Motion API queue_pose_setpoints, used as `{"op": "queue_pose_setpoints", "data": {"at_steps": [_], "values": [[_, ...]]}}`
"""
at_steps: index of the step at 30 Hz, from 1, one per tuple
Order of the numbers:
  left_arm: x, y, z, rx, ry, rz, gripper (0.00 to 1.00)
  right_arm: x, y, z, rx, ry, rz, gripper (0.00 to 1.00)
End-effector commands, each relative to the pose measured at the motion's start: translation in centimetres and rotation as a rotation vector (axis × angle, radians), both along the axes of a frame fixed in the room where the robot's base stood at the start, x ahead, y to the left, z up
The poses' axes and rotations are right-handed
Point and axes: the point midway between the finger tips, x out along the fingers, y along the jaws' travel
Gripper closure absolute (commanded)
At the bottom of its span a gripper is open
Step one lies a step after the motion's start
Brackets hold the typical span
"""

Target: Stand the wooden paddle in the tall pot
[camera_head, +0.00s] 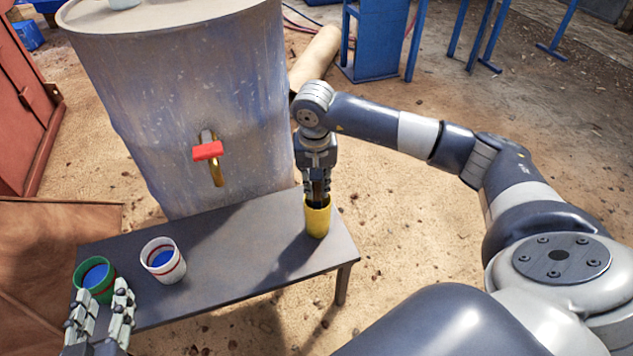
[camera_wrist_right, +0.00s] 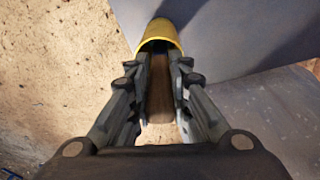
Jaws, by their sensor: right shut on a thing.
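The tall yellow pot (camera_head: 318,222) stands upright near the right end of the dark bench. My right gripper (camera_head: 317,192) points down at its mouth, with the fingertips at the rim. In the right wrist view, the gripper (camera_wrist_right: 160,75) is shut on the wooden paddle (camera_wrist_right: 159,100), a brown flat strip between the fingers. The paddle's far end is hidden by the fingers and the yellow pot (camera_wrist_right: 160,36), so I cannot tell how deep it reaches. My left gripper (camera_head: 102,302) is open and empty in front of the green cup, at the bench's left end.
The dark bench (camera_head: 225,265) also holds a green cup (camera_head: 84,283) and a white cup (camera_head: 150,275), both with blue inside. A large drum (camera_head: 180,100) with a red-handled tap (camera_head: 208,151) stands behind. The bench between white cup and yellow pot is clear.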

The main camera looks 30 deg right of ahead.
Motion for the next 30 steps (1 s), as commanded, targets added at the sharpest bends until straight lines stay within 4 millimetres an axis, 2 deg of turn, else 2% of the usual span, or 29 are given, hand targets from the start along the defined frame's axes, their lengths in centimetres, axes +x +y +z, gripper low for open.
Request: {"op": "queue_pose_setpoints", "data": {"at_steps": [11,12,14,15,25,30], "values": [[0.1,-0.1,0.2,-0.003,-0.012,-0.001,0.6,0.0,0.0,0.0,0.0,0.0,0.0,1.0],[0.1,-0.1,0.2,-0.003,-0.012,-0.001,0.6,0.0,0.0,-0.1,0.0,0.0,0.0,0.76],[0.1,-0.1,0.2,-0.003,-0.012,-0.001,0.6,0.0,0.0,0.0,0.0,0.0,0.0,0.62],[0.1,-0.1,0.2,-0.003,-0.012,-0.001,0.6,0.0,0.0,-0.1,0.0,0.0,0.0,0.59],[0.1,-0.1,0.2,-0.003,-0.011,-0.001,0.6,0.0,0.0,0.1,0.0,0.0,0.0,0.59],[0.1,-0.1,0.2,-0.003,-0.011,-0.001,0.6,0.0,0.1,2.0,0.0,-0.004,0.0,0.59]]}}
